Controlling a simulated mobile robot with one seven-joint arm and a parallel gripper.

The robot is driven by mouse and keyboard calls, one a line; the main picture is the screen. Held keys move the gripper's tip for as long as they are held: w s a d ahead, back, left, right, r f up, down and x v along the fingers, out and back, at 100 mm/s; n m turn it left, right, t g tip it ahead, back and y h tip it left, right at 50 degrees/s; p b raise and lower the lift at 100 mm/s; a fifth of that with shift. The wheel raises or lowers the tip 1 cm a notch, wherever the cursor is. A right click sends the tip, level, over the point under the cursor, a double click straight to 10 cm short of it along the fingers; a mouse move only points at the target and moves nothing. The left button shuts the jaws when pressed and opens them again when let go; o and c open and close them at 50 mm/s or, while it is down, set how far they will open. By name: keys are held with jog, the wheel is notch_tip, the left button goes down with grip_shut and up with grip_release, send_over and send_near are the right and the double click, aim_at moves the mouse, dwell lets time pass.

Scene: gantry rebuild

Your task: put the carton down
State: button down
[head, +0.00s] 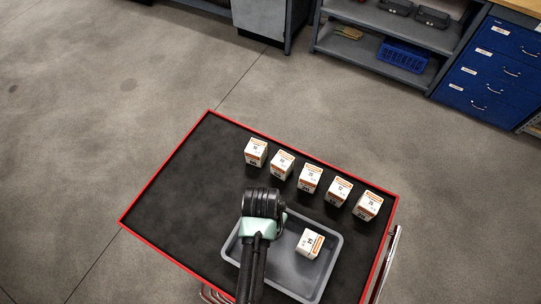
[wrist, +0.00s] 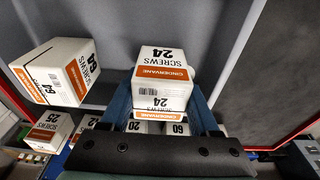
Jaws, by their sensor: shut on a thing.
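In the wrist view, my gripper (wrist: 162,97) is shut on a white and orange screws carton (wrist: 164,60) marked 24. Its two blue fingers are on either side of the carton. In the head view, my arm's end hides this carton. A second carton (head: 310,243) marked 64 stands in the grey tray (head: 338,262); it also shows at the left of the wrist view (wrist: 54,72). The held carton is over or in the left part of this tray. Whether its base touches the tray floor cannot be told.
The tray lies on a black, red-edged cart top (head: 180,185). Several similar cartons (head: 310,178) stand in a row behind the tray. The cart top's left part is clear. Shelves (head: 375,45) and blue drawers (head: 490,75) stand farther back across the floor.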

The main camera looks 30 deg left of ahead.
jog(key=shift+f, duration=0.25)
jog(key=shift+f, duration=0.15)
jog(key=shift+c, duration=0.6)
grip_release()
